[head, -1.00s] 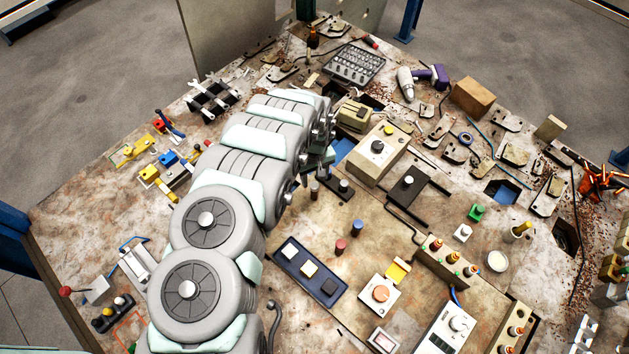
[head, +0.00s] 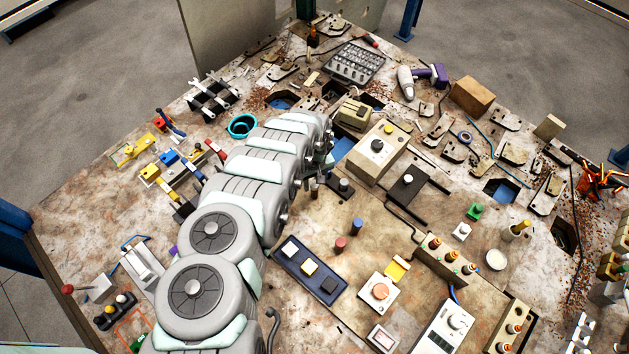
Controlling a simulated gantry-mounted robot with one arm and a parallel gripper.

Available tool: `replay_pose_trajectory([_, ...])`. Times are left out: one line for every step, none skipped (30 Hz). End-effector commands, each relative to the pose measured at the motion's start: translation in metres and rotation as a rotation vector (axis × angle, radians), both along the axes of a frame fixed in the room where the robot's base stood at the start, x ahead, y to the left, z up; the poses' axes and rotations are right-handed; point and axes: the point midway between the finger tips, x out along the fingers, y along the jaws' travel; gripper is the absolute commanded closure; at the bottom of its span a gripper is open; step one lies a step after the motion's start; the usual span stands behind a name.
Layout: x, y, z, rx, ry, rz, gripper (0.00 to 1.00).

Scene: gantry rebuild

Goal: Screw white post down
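My gripper (head: 323,168) is at the end of my arm, left of the tan box with a black knob (head: 377,146).
A red post (head: 340,244) and a blue post (head: 357,226) stand below the gripper. A blue tray with square buttons (head: 309,268) lies in front. A teal bowl (head: 242,126) is left of my arm. The brown bench between the blue post and the white block is mostly clear.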

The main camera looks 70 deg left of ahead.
Motion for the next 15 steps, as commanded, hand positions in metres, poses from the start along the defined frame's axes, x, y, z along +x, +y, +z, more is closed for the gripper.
replay_pose_trajectory([0.0001, 0.0000, 0.0000, 0.000, 0.000, 0.000, 0.60])
replay_pose_trajectory([0.0001, -0.0001, 0.0000, 0.000, 0.000, 0.000, 0.62])
replay_pose_trajectory([0.0001, -0.0001, 0.0000, 0.000, 0.000, 0.000, 0.66])
replay_pose_trajectory([0.0001, -0.0002, 0.0000, 0.000, 0.000, 0.000, 0.68])
replay_pose_trajectory([0.0001, -0.0002, 0.0000, 0.000, 0.000, 0.000, 0.71])
replay_pose_trajectory([0.0001, -0.0002, 0.0000, 0.000, 0.000, 0.000, 0.74])
replay_pose_trajectory([0.0001, -0.0002, 0.0000, 0.000, 0.000, 0.000, 0.76])
replay_pose_trajectory([0.0001, -0.0002, 0.0000, 0.000, 0.000, 0.000, 0.79])
replay_pose_trajectory([0.0001, -0.0003, -0.0001, 0.000, 0.000, 0.000, 0.82])
replay_pose_trajectory([0.0001, -0.0003, -0.0001, 0.000, 0.000, 0.000, 0.85])
replay_pose_trajectory([0.0001, -0.0003, -0.0001, 0.000, 0.000, 0.000, 0.87])
replay_pose_trajectory([0.0001, -0.0003, -0.0001, -0.001, 0.000, 0.000, 0.90])
replay_pose_trajectory([0.0001, -0.0003, -0.0001, -0.001, 0.000, 0.000, 0.93])
replay_pose_trajectory([0.0001, -0.0003, -0.0001, -0.001, 0.000, 0.000, 0.95])
replay_pose_trajectory([0.0001, -0.0003, -0.0001, -0.001, 0.000, 0.000, 0.98])
